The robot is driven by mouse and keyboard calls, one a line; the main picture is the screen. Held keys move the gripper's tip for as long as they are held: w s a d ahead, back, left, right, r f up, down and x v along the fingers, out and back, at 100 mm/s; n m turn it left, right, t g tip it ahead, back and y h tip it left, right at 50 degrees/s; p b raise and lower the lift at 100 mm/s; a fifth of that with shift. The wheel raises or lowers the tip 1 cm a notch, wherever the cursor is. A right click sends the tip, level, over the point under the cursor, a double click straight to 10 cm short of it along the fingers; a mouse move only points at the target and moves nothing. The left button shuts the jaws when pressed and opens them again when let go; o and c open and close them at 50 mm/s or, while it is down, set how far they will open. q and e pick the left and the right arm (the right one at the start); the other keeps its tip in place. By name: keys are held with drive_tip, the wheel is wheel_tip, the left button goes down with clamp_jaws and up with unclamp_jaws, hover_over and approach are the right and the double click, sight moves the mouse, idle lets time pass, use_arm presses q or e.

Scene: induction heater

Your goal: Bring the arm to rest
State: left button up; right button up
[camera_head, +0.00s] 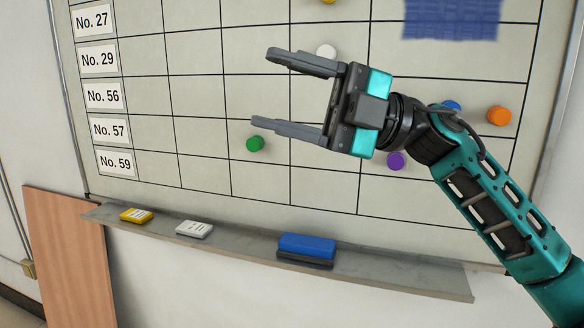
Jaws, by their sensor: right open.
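My right gripper (262,87) is open and empty, in front of the whiteboard (200,95). Its two grey fingers point left and are spread wide apart. Its teal and black arm comes in from the lower right. A green magnet (255,144) on the board shows just below the lower finger. A white magnet (326,51) shows just above the gripper's body, partly hidden. My left gripper is not in view.
A purple magnet (396,161), a blue one (452,106) and an orange one (499,116) are around my wrist in the picture. The grey ledge (250,246) below holds a blue eraser (307,246), a yellow block (136,215) and a white block (194,229). A blue cloth-like patch (450,18) is top right.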

drive_tip(key=w+d+f+m+t+h, duration=0.2)
drive_tip(key=d+f+m+t+h, duration=0.1)
drive_tip(key=f+m+t, duration=0.55)
drive_tip(key=w+d+f+m+t+h+p, duration=0.1)
drive_tip(key=w+d+f+m+t+h, duration=0.25)
drive_tip(key=f+m+t, duration=0.45)
drive_tip(key=w+d+f+m+t+h, duration=0.25)
drive_tip(key=f+m+t, duration=0.35)
drive_tip(key=f+m, duration=0.4)
drive_tip(key=s+d+f+m+g+h, duration=0.2)
drive_tip(key=s+d+f+h, duration=0.1)
drive_tip(key=s+f, duration=0.4)
drive_tip(key=s+d+f+m+g+h, duration=0.2)
drive_tip(key=s+f, duration=0.5)
drive_tip(key=f, duration=0.5)
drive_tip(key=s+d+f+m+g+h+p, duration=0.1)
drive_tip(key=s+d+f+m+g+h, duration=0.1)
drive_tip(key=s+d+f+g+h, duration=0.2)
drive_tip(key=s+f, duration=0.3)
drive_tip(key=f, duration=0.3)
drive_tip(key=shift+d+f+m+h, duration=0.15)
drive_tip(key=shift+f+m+h, duration=0.15)
drive_tip(key=shift+m+h, duration=0.1)
